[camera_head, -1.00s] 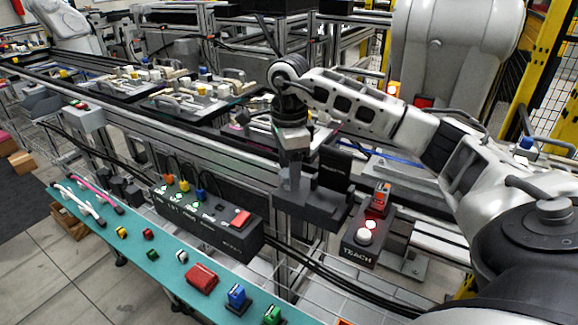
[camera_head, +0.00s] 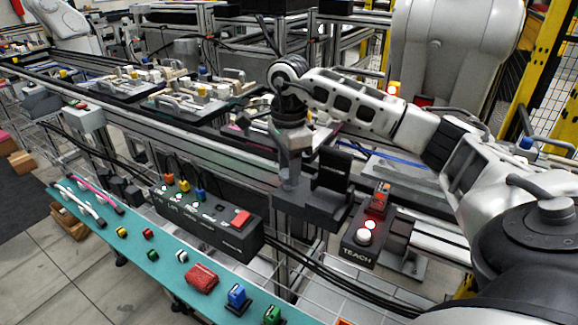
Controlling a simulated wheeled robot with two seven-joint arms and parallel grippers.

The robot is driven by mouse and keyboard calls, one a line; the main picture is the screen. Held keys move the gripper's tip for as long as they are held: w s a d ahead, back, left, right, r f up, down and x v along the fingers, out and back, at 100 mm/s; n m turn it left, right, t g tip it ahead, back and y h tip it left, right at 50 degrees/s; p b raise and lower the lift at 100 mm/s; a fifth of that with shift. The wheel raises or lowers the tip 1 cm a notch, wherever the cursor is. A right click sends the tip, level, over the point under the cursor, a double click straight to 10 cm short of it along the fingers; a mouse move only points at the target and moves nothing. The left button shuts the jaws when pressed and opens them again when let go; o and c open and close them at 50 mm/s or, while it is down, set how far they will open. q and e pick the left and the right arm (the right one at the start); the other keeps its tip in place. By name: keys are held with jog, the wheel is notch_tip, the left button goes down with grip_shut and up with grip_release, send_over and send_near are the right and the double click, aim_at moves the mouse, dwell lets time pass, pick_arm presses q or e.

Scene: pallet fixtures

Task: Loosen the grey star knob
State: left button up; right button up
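My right gripper (camera_head: 289,178) points down at the left part of a dark grey fixture block (camera_head: 310,210). An upright black plate (camera_head: 333,170) stands on the block just to the right of the gripper. I cannot make out the grey star knob; the fingers cover the place on the block where they reach down. The fingertips are at or just above the block's top. They are too small and dark to show whether they are apart or closed on something. My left gripper is not in view.
A black box with lit buttons and coloured plugs (camera_head: 207,222) stands left of the fixture. A TEACH box (camera_head: 364,236) with a red-topped switch stands close on the right. A teal shelf (camera_head: 140,250) in front carries small coloured parts. A conveyor rail with loaded pallets (camera_head: 190,100) runs behind.

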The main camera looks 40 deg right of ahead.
jog(key=o, duration=0.4)
pick_arm(q)
jog(key=p, duration=0.2)
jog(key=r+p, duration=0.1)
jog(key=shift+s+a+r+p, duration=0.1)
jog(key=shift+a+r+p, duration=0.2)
jog(key=shift+p, duration=0.1)
pick_arm(e)
notch_tip(320, 180, up, 16)
jog(key=shift+r, duration=0.1)
